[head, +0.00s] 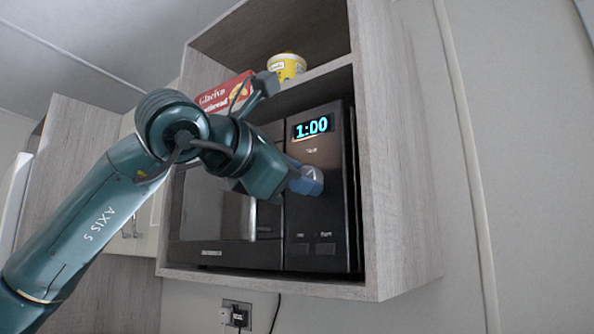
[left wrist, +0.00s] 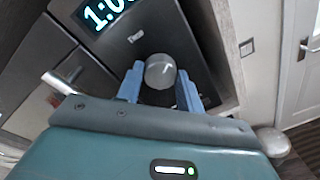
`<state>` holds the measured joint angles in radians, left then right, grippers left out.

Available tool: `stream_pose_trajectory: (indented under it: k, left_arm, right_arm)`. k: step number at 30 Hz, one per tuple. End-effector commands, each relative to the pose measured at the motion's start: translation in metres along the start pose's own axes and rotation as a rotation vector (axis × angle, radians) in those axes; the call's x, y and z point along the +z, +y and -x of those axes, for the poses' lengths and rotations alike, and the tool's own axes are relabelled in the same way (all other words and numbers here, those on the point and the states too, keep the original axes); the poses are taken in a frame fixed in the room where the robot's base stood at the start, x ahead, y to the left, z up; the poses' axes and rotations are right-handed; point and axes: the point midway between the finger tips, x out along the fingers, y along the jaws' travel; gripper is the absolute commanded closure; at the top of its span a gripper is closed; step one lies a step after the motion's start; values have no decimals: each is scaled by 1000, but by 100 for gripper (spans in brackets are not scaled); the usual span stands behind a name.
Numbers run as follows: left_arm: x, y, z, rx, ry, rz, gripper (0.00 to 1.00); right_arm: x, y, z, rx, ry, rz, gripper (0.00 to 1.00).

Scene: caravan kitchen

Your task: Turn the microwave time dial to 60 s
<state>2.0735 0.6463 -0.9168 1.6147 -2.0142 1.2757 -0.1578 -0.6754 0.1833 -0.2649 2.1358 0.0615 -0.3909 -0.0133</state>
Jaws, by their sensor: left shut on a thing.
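The black microwave (head: 325,215) sits in a wooden wall cabinet. Its lit display (head: 312,127) reads 1:00, and part of it shows in the left wrist view (left wrist: 100,12). The round grey time dial (left wrist: 160,71) is on the control panel below the display. My left gripper (head: 308,181) is at the panel, its blue fingers on either side of the dial, shut on it. In the head view the gripper hides the dial. My right gripper is in neither view.
A red box (head: 225,94) and a yellow tub (head: 287,67) stand above the microwave. The cabinet's right side wall (head: 395,150) is close to the panel. The microwave door handle (left wrist: 60,82) is left of the gripper in the wrist view.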

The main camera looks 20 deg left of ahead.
Motion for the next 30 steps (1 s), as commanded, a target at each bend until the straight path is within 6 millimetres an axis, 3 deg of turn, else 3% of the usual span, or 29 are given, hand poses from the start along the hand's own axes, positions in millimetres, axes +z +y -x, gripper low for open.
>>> stream_pose_trajectory:
  k: [19,20,27,30]
  left_arm:
    - [1,0,0,1,0,-48,86]
    - [1,0,0,1,0,-48,61]
    - [1,0,0,1,1,-47,42]
    - [1,0,0,1,2,-47,42]
  right_arm:
    - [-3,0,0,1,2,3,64]
    - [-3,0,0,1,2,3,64]
    - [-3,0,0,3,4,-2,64]
    - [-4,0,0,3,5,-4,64]
